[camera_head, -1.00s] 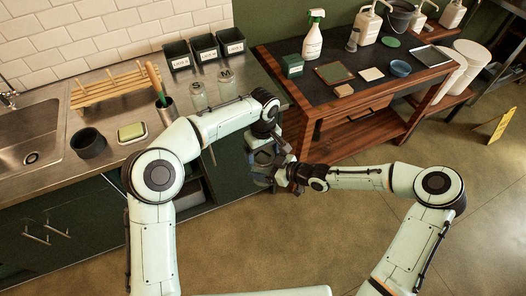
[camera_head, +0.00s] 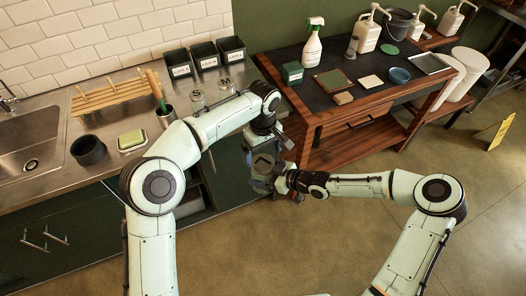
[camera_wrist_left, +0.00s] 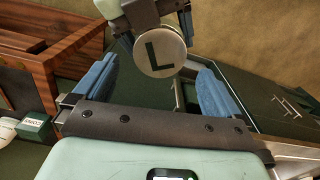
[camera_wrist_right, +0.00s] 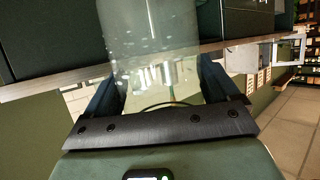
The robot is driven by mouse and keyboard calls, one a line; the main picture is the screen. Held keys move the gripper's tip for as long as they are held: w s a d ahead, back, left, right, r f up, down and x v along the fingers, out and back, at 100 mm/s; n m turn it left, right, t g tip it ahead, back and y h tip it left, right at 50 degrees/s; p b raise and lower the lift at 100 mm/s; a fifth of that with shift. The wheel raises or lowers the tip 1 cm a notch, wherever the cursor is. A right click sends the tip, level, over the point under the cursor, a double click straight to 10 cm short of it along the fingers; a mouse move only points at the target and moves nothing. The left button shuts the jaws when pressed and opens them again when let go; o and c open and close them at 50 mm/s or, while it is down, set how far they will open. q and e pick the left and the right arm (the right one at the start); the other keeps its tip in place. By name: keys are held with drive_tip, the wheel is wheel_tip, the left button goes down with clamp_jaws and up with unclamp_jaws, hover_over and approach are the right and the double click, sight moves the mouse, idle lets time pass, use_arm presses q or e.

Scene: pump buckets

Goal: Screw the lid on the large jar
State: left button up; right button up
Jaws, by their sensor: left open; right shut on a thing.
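The large jar (camera_wrist_right: 150,50) is clear glass. It lies between the fingers of my right gripper (camera_head: 283,181), which is shut on it. The round lid marked L (camera_wrist_left: 160,54) faces the left wrist camera, in front of the right gripper, and seems to sit on the jar's mouth; how tightly is hidden. My left gripper (camera_wrist_left: 157,80) is open, with its blue fingers on either side of the lid and a visible gap at each side. In the head view the jar and lid are mostly hidden where the two hands meet.
The wooden table (camera_head: 325,120) holds a spray bottle (camera_head: 312,44) and a blue dish (camera_head: 399,75).

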sight(263, 163)
use_arm(q)
wheel_tip(263, 163, up, 4)
drive_tip(key=n, duration=0.3)
drive_tip(key=shift+f, duration=0.25)
drive_tip(key=shift+f, duration=4.05)
drive_tip(key=c, duration=1.1)
drive_tip(key=shift+m, duration=1.6)
